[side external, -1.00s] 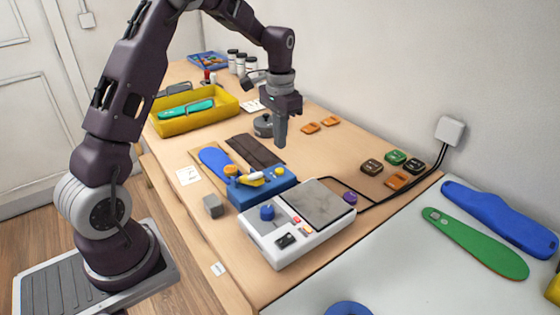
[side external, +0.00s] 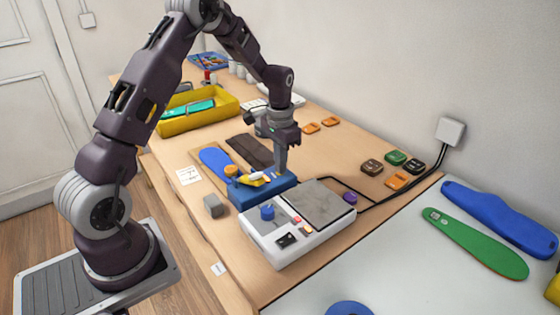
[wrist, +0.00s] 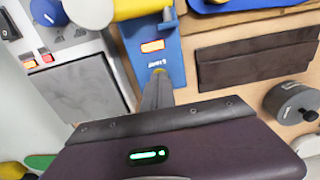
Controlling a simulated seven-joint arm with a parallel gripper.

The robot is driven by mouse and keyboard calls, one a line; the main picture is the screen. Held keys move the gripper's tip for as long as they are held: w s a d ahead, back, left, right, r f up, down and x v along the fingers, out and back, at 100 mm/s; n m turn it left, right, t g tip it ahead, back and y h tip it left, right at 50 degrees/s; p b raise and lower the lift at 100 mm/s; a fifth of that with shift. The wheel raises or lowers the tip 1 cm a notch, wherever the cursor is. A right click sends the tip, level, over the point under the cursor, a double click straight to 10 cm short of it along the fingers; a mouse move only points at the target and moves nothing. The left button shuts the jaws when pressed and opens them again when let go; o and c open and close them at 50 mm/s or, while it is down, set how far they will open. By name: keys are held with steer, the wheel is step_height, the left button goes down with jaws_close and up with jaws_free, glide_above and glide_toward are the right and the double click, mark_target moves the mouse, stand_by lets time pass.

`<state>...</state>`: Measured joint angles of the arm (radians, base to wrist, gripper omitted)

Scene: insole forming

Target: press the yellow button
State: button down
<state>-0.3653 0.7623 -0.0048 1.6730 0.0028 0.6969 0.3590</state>
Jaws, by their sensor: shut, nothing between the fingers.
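A blue device (side external: 262,196) stands on the wooden table, with a yellow and white part on its top. It also shows in the wrist view (wrist: 163,25). The yellow button is on the device's top at its right end; in the wrist view a sliver of the yellow button (wrist: 159,71) shows just beyond my fingertips, below a small white label. My gripper (side external: 280,171) is shut and empty, pointing down over this end of the device. In the side view the fingers hide the button. I cannot tell whether the tips touch it.
A white machine (side external: 256,236) with a grey plate and small buttons stands in front of the blue device. A dark brown strip (side external: 246,150) lies behind it. A yellow tray (side external: 230,101) and several small orange, green and dark pieces sit further off.

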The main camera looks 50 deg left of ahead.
steer(key=shift+s+f, duration=0.25)
steer(key=shift+f, duration=0.3)
step_height(320, 180, up, 15)
steer(key=shift+w, duration=0.25)
steer(key=s+d+r+t, duration=0.2)
steer(key=s+d+r, duration=0.5)
steer(key=r, duration=0.1)
steer(key=s+d+t, duration=0.1)
steer(key=s+d, duration=0.3)
steer(key=s, duration=0.6)
steer(key=s+d+t, duration=0.2)
steer(key=s+d, duration=0.2)
steer(key=s, duration=0.6)
steer(key=shift+s+d, duration=0.2)
steer(key=shift+d, duration=0.1)
stand_by(3.4)
